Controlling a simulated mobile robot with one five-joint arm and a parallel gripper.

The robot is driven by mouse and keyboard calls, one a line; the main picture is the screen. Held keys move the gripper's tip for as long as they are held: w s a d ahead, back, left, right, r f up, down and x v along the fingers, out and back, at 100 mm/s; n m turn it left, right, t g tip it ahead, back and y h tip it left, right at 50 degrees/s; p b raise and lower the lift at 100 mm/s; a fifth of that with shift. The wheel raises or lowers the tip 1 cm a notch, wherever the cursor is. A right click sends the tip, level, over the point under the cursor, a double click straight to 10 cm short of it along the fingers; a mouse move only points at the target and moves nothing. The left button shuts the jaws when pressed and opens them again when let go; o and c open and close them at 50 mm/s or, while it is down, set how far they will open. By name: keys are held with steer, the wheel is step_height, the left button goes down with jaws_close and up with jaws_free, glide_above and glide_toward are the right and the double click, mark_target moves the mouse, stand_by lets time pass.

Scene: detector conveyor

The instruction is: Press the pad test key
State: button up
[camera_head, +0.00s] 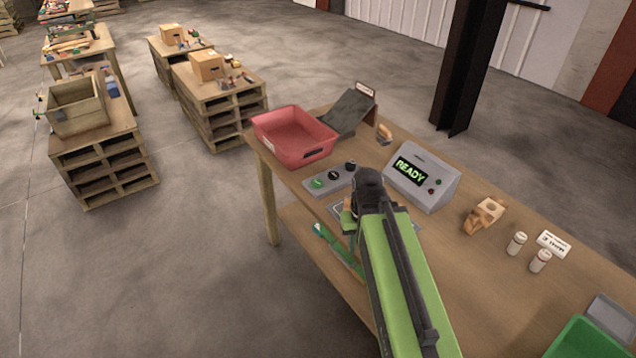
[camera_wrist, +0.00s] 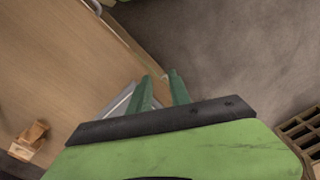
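A grey key box (camera_head: 332,181) with a green key (camera_head: 318,183) and dark round knobs lies near the table's front edge. I cannot read which key is the pad test key. A flat grey plate (camera_head: 402,217) lies partly hidden under my arm; a pale grey corner shows beside my fingers in the wrist view (camera_wrist: 118,104). My gripper (camera_head: 347,222) is near the table edge, just nearer than the key box, mostly hidden by my arm. In the wrist view its green fingers (camera_wrist: 160,90) stand a little apart with nothing seen between them. Contact with anything cannot be told.
A grey console (camera_head: 424,182) reads READY. A red tray (camera_head: 293,137) and a dark chute (camera_head: 347,112) stand at the table's far end. A tan wooden block (camera_head: 484,215) and two small white jars (camera_head: 528,252) stand right. A green bin (camera_head: 580,342) is near.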

jaws_close()
stand_by(1.0)
